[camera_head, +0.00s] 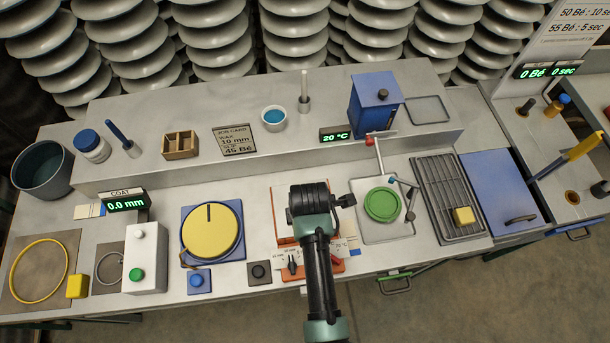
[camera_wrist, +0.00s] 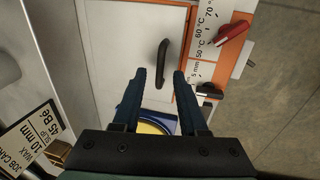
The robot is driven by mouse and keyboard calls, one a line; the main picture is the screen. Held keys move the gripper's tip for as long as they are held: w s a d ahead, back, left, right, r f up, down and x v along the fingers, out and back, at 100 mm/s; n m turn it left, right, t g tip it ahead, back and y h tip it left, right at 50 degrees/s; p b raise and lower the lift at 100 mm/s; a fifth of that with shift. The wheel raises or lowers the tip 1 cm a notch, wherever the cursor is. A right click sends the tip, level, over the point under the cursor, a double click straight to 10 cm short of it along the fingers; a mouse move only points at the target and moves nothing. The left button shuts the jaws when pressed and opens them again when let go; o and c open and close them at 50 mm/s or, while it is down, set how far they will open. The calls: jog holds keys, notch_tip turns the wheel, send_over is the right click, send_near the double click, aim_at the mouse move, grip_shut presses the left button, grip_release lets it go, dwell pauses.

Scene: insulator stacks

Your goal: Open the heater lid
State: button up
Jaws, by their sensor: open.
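The heater is an orange unit (camera_wrist: 222,20) with a white lid (camera_wrist: 125,35) that lies flat and closed. A black bar handle (camera_wrist: 162,62) stands on the lid. In the head view the lid (camera_head: 282,203) shows only partly, under my arm. My gripper (camera_wrist: 159,73) is open and empty, and its two dark fingers point toward the handle. In the wrist view the handle appears between the fingertips, near their ends; I cannot tell how much height separates them. In the head view my gripper (camera_head: 318,198) is over the heater and hides its handle and fingertips.
The heater's front carries a red knob (camera_wrist: 234,30) and a black knob (camera_wrist: 209,90). A yellow disc (camera_head: 212,230) on a blue base stands left of the heater. A green round piece (camera_head: 382,204) and a red-tipped lever (camera_head: 370,141) are at right. A raised shelf runs behind.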

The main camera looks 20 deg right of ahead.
grip_shut()
dwell(1.5)
